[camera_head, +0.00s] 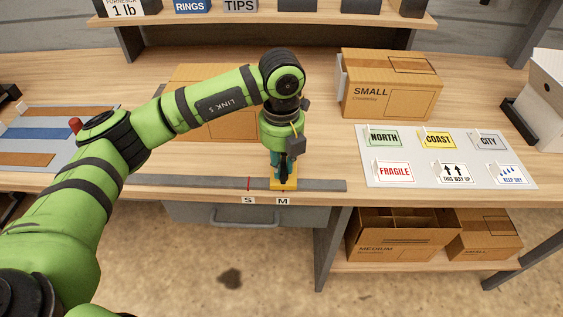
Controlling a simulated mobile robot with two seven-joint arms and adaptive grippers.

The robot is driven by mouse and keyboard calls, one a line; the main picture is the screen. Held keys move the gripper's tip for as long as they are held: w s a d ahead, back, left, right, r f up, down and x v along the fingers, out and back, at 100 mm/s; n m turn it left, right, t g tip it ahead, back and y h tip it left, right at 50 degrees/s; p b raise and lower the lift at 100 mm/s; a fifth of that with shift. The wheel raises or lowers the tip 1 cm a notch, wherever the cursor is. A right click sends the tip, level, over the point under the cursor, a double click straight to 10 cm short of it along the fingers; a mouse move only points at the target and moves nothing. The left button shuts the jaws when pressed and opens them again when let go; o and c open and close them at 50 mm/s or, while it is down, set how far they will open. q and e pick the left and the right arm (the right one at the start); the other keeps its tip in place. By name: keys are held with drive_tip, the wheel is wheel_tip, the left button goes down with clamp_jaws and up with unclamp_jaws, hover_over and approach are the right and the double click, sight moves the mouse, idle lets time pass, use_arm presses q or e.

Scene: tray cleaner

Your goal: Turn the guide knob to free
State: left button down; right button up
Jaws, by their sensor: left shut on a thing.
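My left gripper (285,168) points down over the yellow guide (284,186) near the front edge of the bench. It is shut on the guide knob, which is mostly hidden behind the gripper, so its setting cannot be told. The guide sits on a flat grey rail (215,183), right above the M label (283,201). The S label (248,200) and a red mark lie a little to the left. My right gripper is not in view.
A carton (215,124) stands behind my left arm. A SMALL box (388,87) stands at the back right, with a sheet of label cards (446,178) in front. Cartons (402,238) lie on the lower shelf. The bench between rail and label sheet is clear.

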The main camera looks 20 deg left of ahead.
sight(282, 166)
use_arm(q)
drive_tip(key=c, duration=1.1)
unclamp_jaws()
drive_tip(key=shift+r, duration=0.1)
drive_tip(key=shift+c, duration=0.2)
wheel_tip(282, 166, up, 12)
